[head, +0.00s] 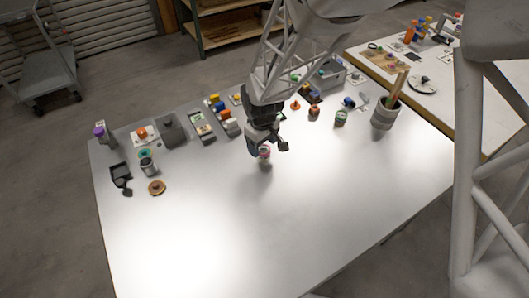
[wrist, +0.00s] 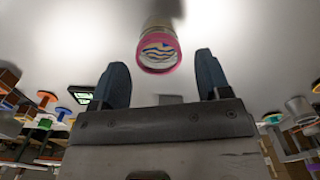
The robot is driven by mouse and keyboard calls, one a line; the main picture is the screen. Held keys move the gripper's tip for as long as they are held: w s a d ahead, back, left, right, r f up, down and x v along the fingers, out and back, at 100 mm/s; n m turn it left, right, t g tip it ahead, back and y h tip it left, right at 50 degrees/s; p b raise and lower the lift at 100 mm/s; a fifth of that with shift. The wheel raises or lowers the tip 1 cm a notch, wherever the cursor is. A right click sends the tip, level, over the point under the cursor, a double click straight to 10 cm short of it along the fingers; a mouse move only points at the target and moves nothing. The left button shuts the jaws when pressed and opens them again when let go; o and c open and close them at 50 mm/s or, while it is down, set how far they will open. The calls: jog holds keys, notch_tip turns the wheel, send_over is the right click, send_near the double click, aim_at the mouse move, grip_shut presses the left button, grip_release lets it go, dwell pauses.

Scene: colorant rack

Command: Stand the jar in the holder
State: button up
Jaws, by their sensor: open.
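A jar (wrist: 158,52) with a pink-rimmed top and a blue-and-orange wavy pattern stands on the table in the wrist view. It also shows in the head view (head: 265,153), small and partly hidden by my gripper (head: 266,145). My gripper is open in the wrist view, its two dark blue fingers apart with nothing between them. The jar is just beyond the fingertips, roughly in line with the gap. I cannot tell for sure which object is the holder; a black open piece (head: 121,178) and a grey block (head: 172,131) stand at the table's left.
Several small coloured items line the far side of the white table (head: 250,240). A grey cup with sticks (head: 386,113) stands at the right, and a round brown piece (head: 157,187) lies at the left.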

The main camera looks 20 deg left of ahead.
jog(key=shift+f, duration=1.45)
jog(key=shift+c, duration=0.4)
jog(key=c, duration=1)
jog(key=shift+r, duration=0.25)
jog(key=shift+r, duration=1.6)
jog(key=shift+s+d+r, duration=0.2)
jog(key=shift+s+d, duration=1.25)
jog(key=shift+s, duration=0.75)
jog(key=shift+s+d+r, duration=0.25)
jog(key=shift+s+d, duration=1.2)
jog(key=shift+s, duration=0.75)
jog(key=shift+s+d+r, duration=0.2)
jog(key=shift+s+d, duration=1.25)
jog(key=shift+s, duration=0.75)
jog(key=shift+s+d, duration=0.1)
